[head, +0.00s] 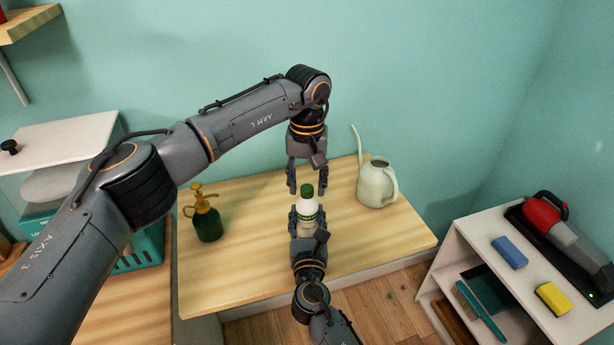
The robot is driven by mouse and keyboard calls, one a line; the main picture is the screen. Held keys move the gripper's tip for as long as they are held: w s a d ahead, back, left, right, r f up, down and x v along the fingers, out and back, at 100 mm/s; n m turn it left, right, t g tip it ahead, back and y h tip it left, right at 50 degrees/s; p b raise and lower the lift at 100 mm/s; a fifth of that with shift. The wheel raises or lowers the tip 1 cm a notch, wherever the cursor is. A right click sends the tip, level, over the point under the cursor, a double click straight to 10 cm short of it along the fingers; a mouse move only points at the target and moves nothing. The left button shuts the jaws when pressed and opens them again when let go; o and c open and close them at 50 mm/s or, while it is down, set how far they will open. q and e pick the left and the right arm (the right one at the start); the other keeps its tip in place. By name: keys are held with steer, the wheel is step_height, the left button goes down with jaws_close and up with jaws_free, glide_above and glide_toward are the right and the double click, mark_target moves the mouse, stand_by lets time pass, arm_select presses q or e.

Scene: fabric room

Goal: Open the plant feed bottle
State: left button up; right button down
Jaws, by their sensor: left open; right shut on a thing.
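The plant feed bottle (307,209) is white with a green cap (307,190) and a label. It stands upright near the middle of the head view, above or on the wooden table (240,275); I cannot tell which. My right gripper (307,222) comes from the front and is shut around the bottle's body, hiding part of its lower half. My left gripper (307,187) points down from above. Its fingers are open, just above and to either side of the cap. I cannot tell whether they touch it.
A green spray bottle (207,222) stands at the table's left, and a pale watering can (376,184) at its back right. A teal crate (150,247) is further left. A white shelf (480,240) at right holds sponges and a handheld vacuum. The table's front left is clear.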

arm_select(q)
jaws_close()
